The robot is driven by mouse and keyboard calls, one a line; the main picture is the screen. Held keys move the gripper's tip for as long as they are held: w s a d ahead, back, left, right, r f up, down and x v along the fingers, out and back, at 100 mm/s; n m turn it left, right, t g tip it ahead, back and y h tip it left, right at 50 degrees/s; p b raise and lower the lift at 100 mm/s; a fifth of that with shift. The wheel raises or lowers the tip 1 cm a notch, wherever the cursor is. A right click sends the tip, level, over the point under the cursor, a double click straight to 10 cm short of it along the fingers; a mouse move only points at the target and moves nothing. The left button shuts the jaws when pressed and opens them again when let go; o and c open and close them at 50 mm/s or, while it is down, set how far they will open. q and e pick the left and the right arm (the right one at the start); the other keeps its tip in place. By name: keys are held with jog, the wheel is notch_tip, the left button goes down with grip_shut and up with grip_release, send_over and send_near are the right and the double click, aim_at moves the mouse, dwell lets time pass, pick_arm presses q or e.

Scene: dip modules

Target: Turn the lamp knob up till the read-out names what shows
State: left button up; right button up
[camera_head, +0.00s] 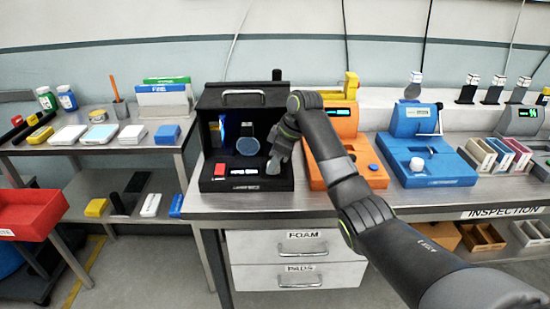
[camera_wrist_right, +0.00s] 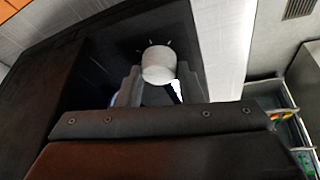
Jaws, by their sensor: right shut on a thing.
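A black lamp box (camera_head: 288,100) with an open front and a handle on top stands on the bench. A round blue-grey disc (camera_head: 248,146) shows inside it. My right gripper (camera_head: 273,166) is at the right side of the base. In the right wrist view, the pale round lamp knob (camera_wrist_right: 158,65) sits between the fingertips of my right gripper (camera_wrist_right: 160,80), which is shut on it. Tick marks show around the knob. The gripper hides the knob in the head view. My left gripper is not in view.
A red block (camera_head: 220,170) sits on the box's base at the left. An orange device (camera_head: 343,125) and a blue device (camera_head: 440,170) stand to the right, behind my right arm. A red bin (camera_head: 30,212) is at the far left.

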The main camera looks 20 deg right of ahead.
jog(key=m+p, duration=0.2)
jog(key=p, duration=0.2)
jog(key=m+t+h+p, duration=0.1)
jog(key=m+p, duration=0.1)
jog(key=p, duration=0.2)
jog(key=m+h+p, duration=0.1)
jog(key=m+p, duration=0.1)
jog(key=p, duration=0.2)
jog(key=shift+a+r+m, duration=0.15)
jog(key=shift+r+m, duration=0.15)
jog(key=shift+m, duration=0.1)
jog(key=shift+f+m+t+h+p, duration=0.15)
jog(key=shift+m+h+p, duration=0.15)
jog(key=shift+m+p, duration=0.4)
jog(key=shift+f+m+t+h+p, duration=0.15)
jog(key=shift+m+h+p, duration=0.15)
jog(key=shift+m+p, duration=0.35)
jog(key=o, duration=1)
jog(key=shift+r, duration=0.1)
